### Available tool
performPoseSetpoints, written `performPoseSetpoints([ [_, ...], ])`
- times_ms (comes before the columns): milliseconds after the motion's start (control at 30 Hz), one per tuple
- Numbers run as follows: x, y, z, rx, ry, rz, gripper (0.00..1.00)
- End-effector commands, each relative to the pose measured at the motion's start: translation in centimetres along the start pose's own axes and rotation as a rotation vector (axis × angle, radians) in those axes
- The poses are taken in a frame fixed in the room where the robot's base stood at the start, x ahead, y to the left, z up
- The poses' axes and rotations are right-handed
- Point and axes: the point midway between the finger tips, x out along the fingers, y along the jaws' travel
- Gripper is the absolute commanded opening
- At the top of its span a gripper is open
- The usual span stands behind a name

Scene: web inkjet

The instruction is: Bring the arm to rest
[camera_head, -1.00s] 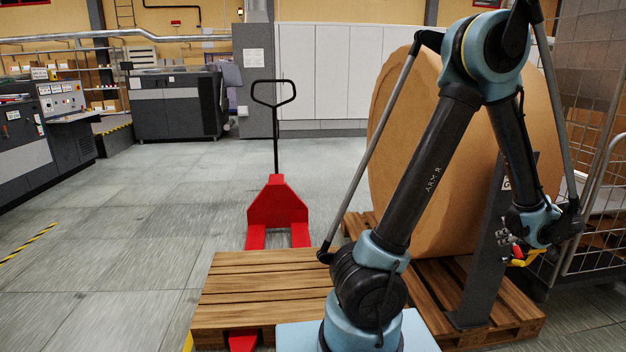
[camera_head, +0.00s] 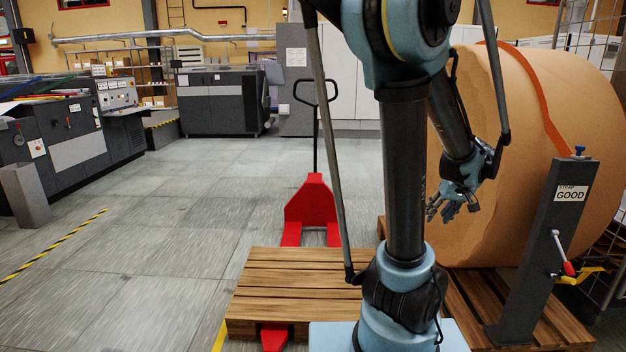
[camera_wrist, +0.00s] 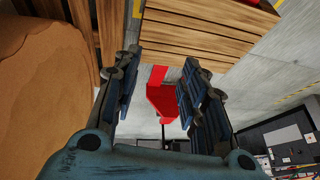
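My gripper (camera_head: 450,210) hangs in front of the big brown paper roll in the head view, with its fingers spread and pointing down-left. Whether it clears the roll's surface is hard to tell. In the wrist view my gripper (camera_wrist: 160,72) has its two dark blue finger pads well apart. Nothing is between them; the red pallet jack and wooden slats show beyond. My arm is folded, with its dark lower link nearly upright and its elbow near the top of the head view.
The paper roll (camera_head: 505,120) stands on a pallet at right, with an orange strap (camera_head: 530,85) over it. A grey post (camera_head: 545,240) labelled "GOOD" has a red-tipped lever (camera_head: 563,254). A red pallet jack (camera_head: 311,203) sits under the front pallet (camera_head: 290,282). Open floor lies left.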

Motion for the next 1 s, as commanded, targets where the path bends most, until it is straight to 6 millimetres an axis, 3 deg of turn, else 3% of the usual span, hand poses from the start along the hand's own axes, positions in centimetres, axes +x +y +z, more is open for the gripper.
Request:
performPoseSetpoints([
  [33, 0.1, -1.9, 0.3, -0.009, -0.018, -0.006, 0.39],
  [200, 0.1, -7.0, 2.0, -0.012, -0.079, -0.008, 0.39],
  [500, -0.1, -14.1, 6.5, -0.023, -0.17, 0.016, 0.39],
  [700, -0.2, -17.4, 10.2, -0.034, -0.214, 0.047, 0.39],
  [1000, -0.1, -20.0, 15.5, -0.055, -0.252, 0.104, 0.39],
])
